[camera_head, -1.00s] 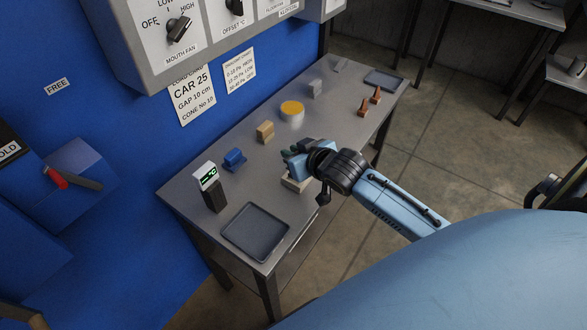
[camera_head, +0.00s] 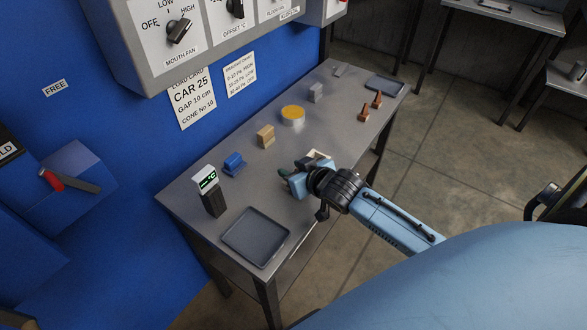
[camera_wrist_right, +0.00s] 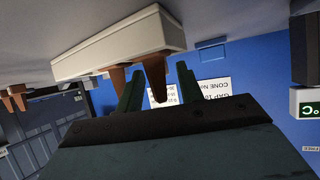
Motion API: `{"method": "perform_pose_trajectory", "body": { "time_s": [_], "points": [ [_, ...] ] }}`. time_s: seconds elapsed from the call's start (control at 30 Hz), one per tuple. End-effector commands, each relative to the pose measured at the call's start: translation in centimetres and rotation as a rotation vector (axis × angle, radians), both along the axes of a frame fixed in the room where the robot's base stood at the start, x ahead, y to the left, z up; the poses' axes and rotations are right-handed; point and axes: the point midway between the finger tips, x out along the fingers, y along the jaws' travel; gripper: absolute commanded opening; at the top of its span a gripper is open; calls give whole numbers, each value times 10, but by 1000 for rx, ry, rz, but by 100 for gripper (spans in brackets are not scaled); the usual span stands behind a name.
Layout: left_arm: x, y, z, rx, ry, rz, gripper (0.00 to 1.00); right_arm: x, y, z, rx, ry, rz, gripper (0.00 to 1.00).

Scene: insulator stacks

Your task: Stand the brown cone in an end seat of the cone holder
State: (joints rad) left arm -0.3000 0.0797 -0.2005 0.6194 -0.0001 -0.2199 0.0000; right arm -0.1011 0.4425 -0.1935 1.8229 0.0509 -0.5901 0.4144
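In the right wrist view, which is upside down, the pale cone holder (camera_wrist_right: 120,38) stands on the grey table. One brown cone (camera_wrist_right: 155,78) is at the holder's right-hand end in that picture, its tip pointing away from the holder. A second brown cone (camera_wrist_right: 116,78) is near its middle, partly behind a finger. My right gripper (camera_wrist_right: 160,90) is open, its fingers on either side of the end cone with visible gaps. In the head view, my right gripper (camera_head: 290,180) covers most of the holder; a pale end (camera_head: 317,155) shows behind it. My left gripper is out of view.
Two brown cones (camera_head: 370,107) stand near the table's far right edge, by a dark tray (camera_head: 384,85). A yellow-topped can (camera_head: 293,115), tan block (camera_head: 265,136), blue object (camera_head: 233,163) and display (camera_head: 207,181) line the back. A grey tray (camera_head: 255,237) lies at the near end.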

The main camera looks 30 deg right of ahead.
Motion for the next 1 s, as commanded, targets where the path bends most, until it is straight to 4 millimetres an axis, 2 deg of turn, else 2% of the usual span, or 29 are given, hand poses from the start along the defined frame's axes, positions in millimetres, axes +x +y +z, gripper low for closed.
{"method": "perform_pose_trajectory", "body": {
  "time_s": [0.27, 0.37, 0.8, 1.0],
  "points": [
    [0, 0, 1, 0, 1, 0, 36, 0, 0, 3, -1, 0, 0, 37],
    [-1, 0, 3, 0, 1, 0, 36, -9, 0, 7, 0, 2, 1, 37],
    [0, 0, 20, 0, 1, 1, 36, -83, -5, 49, -1, 2, 0, 37],
    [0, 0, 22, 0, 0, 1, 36, -101, -6, 58, 0, 1, 0, 37]
  ]
}}
